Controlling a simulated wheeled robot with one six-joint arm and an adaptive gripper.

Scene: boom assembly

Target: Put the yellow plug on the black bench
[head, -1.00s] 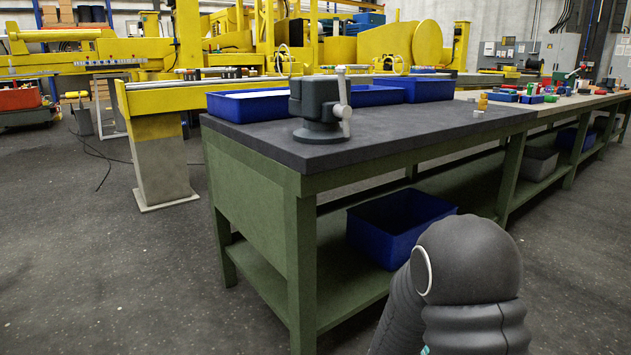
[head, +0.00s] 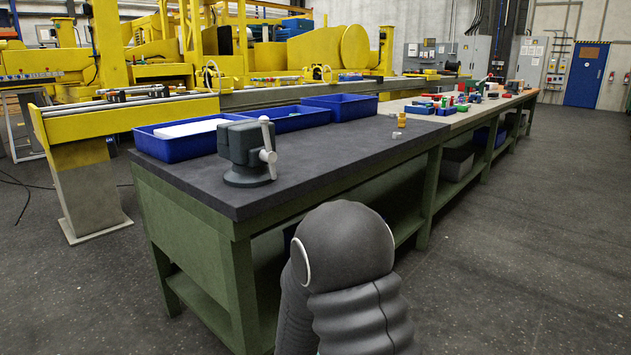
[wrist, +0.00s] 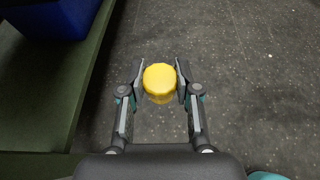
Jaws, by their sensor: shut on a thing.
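My gripper (wrist: 160,84) is shut on the yellow plug (wrist: 159,81) in the wrist view, with one finger on each side of it. The plug is held over the grey floor, beside the green lower shelf of the bench. The black bench (head: 325,160) stands ahead in the head view, with a dark top and green legs. My gripper and the plug do not show in the head view; only my dark arm shows at the bottom.
A grey vise (head: 246,152) stands near the front left corner of the bench top. Several blue bins (head: 340,107) line its back edge. The middle of the top is clear.

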